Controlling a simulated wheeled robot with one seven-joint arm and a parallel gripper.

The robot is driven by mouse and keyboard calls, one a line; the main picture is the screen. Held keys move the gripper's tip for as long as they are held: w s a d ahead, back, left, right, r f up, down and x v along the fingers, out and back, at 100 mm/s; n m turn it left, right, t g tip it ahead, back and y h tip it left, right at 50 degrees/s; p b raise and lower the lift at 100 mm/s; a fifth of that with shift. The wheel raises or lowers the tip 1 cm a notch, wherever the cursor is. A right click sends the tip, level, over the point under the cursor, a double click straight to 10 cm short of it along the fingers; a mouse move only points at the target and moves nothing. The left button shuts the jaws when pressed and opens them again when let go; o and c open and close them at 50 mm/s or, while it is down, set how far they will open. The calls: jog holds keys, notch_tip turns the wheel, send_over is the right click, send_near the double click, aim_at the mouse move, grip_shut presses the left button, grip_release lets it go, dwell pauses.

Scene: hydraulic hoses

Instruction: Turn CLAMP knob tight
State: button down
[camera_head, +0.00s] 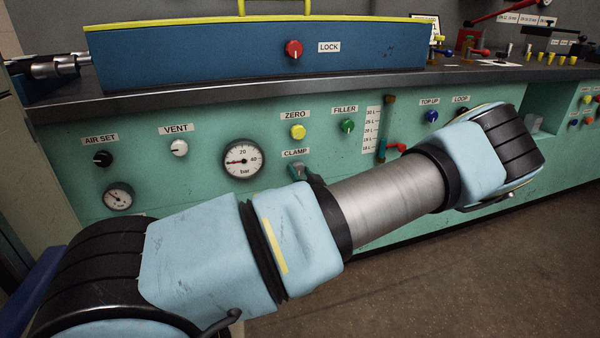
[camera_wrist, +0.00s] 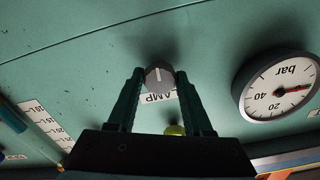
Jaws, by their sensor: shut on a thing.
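The CLAMP knob (camera_wrist: 159,73) is a round grey knob with a white pointer line on the green panel. In the wrist view it sits between the two fingertips of my gripper (camera_wrist: 159,78), which is shut on it. The CLAMP label (camera_wrist: 160,97) is partly covered by a finger in that view. In the head view the CLAMP label (camera_head: 295,153) is clear, with my gripper (camera_head: 298,172) just below it. My arm hides most of the gripper there, and the knob's pointer cannot be read from that side.
The yellow ZERO knob (camera_head: 298,132) is just above the CLAMP label. A bar gauge (camera_head: 243,160) is to the left, also close by in the wrist view (camera_wrist: 279,86). The green FILLER knob (camera_head: 347,126) and a level tube (camera_head: 384,130) with a red lever are to the right.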

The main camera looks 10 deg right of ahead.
jog(key=m, duration=0.8)
jog(key=shift+m, duration=0.3)
jog(key=m, duration=0.4)
jog(key=shift+m, duration=2.4)
jog(key=shift+c, duration=1.5)
grip_release()
jog(key=shift+s, duration=0.1)
jog(key=s+d, duration=0.1)
jog(key=s, duration=0.9)
jog(key=shift+s+d, duration=0.15)
jog(key=shift+s, duration=0.15)
